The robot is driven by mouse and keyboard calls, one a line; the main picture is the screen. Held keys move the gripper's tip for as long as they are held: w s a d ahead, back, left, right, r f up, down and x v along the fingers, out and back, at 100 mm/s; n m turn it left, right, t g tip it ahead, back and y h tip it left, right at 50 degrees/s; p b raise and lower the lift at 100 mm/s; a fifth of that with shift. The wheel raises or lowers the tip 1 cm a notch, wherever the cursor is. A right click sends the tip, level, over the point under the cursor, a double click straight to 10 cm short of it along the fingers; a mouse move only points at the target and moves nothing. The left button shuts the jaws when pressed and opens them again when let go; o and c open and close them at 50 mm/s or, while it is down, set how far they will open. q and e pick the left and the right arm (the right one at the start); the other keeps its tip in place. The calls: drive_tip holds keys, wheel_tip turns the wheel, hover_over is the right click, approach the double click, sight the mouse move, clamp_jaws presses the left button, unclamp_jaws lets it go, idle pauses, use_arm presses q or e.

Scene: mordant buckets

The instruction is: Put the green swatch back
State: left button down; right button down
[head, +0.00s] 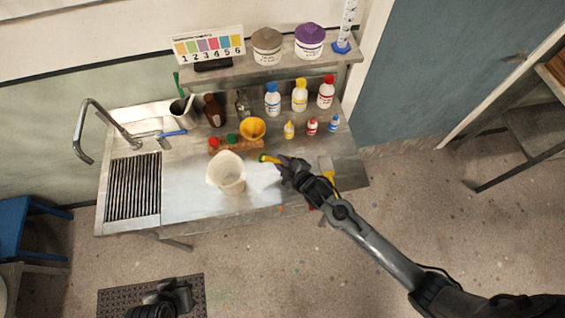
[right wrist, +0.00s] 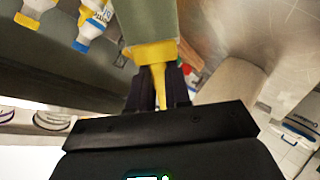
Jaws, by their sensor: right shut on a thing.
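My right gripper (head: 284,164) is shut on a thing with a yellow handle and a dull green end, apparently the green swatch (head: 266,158). It is held over the bench, right of the white beaker, with its green end pointing left. In the right wrist view, the yellow handle sits between the fingers and the wide grey-green swatch (right wrist: 148,20) extends away from them. A similar yellow-handled piece with a pale end (head: 327,169) lies on the bench right of the gripper. A dark part, probably my left gripper (head: 172,296), is low in the head view; its fingers are unclear.
A white beaker (head: 226,172) stands on the metal bench (head: 180,200). Behind it are a wooden block (head: 222,149) with red and green tops, an orange-yellow cup (head: 252,129) and several capped bottles (head: 299,97). A numbered colour card (head: 208,46) and tubs (head: 267,46) occupy the shelf.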

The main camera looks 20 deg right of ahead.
drive_tip(key=shift+f, duration=0.4)
drive_tip(key=shift+f, duration=0.2)
drive_tip(key=c, duration=1.1)
unclamp_jaws()
drive_tip(key=shift+r, duration=0.15)
drive_tip(key=shift+r, duration=0.1)
drive_tip(key=v, duration=1.2)
drive_tip(key=shift+d, duration=0.1)
